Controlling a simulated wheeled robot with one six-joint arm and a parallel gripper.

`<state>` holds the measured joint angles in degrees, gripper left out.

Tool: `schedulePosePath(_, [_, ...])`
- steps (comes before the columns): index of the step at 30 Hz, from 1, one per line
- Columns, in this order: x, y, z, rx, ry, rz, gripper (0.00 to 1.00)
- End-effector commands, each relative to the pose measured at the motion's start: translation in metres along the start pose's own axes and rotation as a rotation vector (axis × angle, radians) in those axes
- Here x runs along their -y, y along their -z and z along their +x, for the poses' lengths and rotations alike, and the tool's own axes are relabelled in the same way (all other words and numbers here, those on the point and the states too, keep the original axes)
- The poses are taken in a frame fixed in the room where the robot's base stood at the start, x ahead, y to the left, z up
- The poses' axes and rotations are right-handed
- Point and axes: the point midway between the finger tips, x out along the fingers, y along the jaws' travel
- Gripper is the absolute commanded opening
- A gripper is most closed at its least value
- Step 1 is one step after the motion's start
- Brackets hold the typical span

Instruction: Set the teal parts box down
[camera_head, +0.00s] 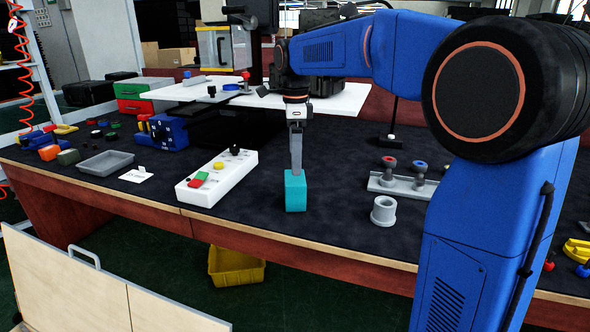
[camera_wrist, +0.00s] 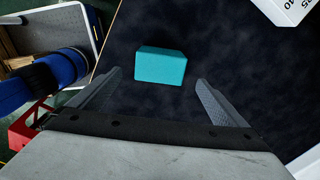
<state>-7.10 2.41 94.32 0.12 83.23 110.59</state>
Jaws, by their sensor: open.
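The teal parts box (camera_head: 295,190) stands upright on the dark table mat, near the table's front edge. In the wrist view the teal box (camera_wrist: 160,66) lies on the dark mat between and slightly beyond my fingertips, with a gap on both sides. My gripper (camera_head: 296,168) points straight down directly over the box in the head view. Its fingers are spread open, holding nothing, and it also shows in the wrist view (camera_wrist: 157,82). How far the fingertips are above the box top is hard to tell.
A white control box (camera_head: 217,178) with coloured buttons stands left of the teal box. A grey ring part (camera_head: 384,211) and a grey rack (camera_head: 402,186) are to the right. A grey tray (camera_head: 105,163) sits far left. A white raised board (camera_head: 265,94) is behind.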

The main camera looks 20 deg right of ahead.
Motion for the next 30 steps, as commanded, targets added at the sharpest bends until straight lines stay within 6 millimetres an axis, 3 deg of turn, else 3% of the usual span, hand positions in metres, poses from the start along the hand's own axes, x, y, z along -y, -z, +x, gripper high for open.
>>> schedulePosePath(6, [0.0,0.0,-0.021,0.0,0.001,0.0,0.97])
schedulePosePath(14, [-0.006,0.004,-0.024,0.002,0.007,-0.031,0.97])
schedulePosePath(17, [-0.022,0.013,-0.024,0.008,0.027,-0.112,0.97])
schedulePosePath(22, [-0.067,0.038,-0.018,0.013,0.083,-0.35,0.97])
schedulePosePath(30, [-0.14,0.075,0.008,-0.015,0.181,-0.756,0.97])
